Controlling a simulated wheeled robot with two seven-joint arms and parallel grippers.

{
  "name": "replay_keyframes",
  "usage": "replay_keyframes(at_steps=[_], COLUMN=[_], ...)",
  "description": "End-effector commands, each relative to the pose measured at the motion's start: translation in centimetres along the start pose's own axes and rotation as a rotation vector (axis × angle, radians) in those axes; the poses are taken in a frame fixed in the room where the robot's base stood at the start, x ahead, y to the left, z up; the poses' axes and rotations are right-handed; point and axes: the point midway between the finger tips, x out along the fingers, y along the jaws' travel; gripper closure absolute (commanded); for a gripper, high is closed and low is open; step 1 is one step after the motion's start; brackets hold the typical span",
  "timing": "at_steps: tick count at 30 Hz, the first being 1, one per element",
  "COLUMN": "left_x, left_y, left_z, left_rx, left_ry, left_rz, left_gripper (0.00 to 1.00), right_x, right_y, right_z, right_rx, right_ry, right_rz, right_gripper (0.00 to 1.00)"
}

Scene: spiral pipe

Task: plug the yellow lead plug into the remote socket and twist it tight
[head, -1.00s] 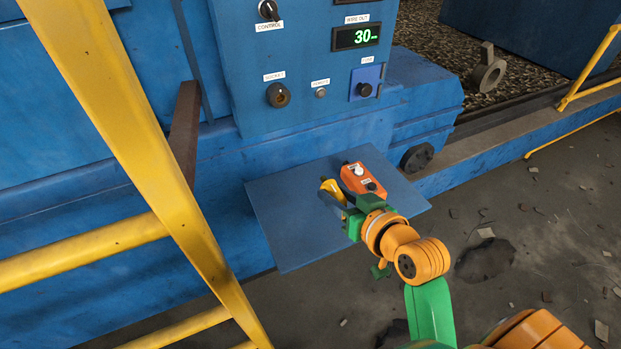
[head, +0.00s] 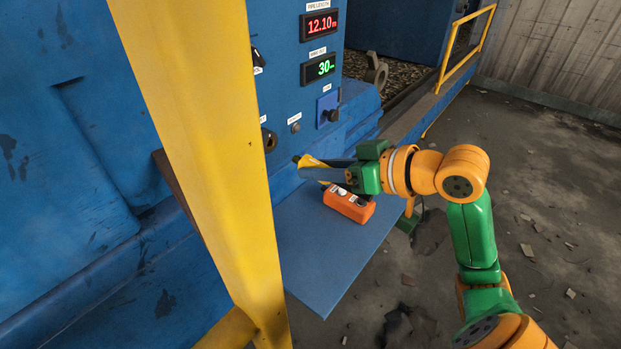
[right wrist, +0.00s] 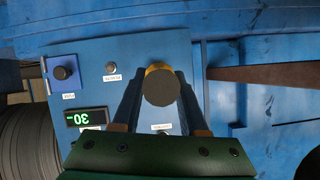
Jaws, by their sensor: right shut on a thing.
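My right gripper (head: 318,172) is shut on the yellow lead plug (head: 309,161) and holds it above the blue shelf, its dark tip toward the panel. In the right wrist view the plug (right wrist: 160,86) shows end-on between the two fingers, with a yellow rim and a grey-brown round face. The dark round socket (head: 268,141) is on the blue panel to the left of the plug, partly hidden by the yellow post. The plug looks apart from the socket. In the wrist view the plug and gripper seem to hide the socket. My left gripper is not in view.
An orange remote box (head: 349,204) sits on the blue shelf (head: 322,262) below my right gripper. A thick yellow post (head: 205,150) stands in front at the left. The panel has a small grey button (head: 295,128), a black knob (head: 333,115) and lit displays (head: 319,67).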

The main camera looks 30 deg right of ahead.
Motion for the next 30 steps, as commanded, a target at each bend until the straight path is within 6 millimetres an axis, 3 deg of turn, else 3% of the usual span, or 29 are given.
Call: replay_keyframes(at_steps=[5,21,30], left_x=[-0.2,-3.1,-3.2], left_y=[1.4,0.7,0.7], left_z=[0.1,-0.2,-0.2], left_rx=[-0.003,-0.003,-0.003], left_ry=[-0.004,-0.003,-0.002], left_rz=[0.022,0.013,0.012], left_gripper=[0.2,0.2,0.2], right_x=[-0.1,4.7,5.3], right_y=[0.0,-0.2,-0.2], right_z=[-0.1,-2.4,-2.4], right_rx=[-0.002,-0.002,-0.004], right_ry=[-0.001,0.001,0.001], right_rz=[-0.001,-0.004,-0.003], right_gripper=[1.0,1.0,1.0])
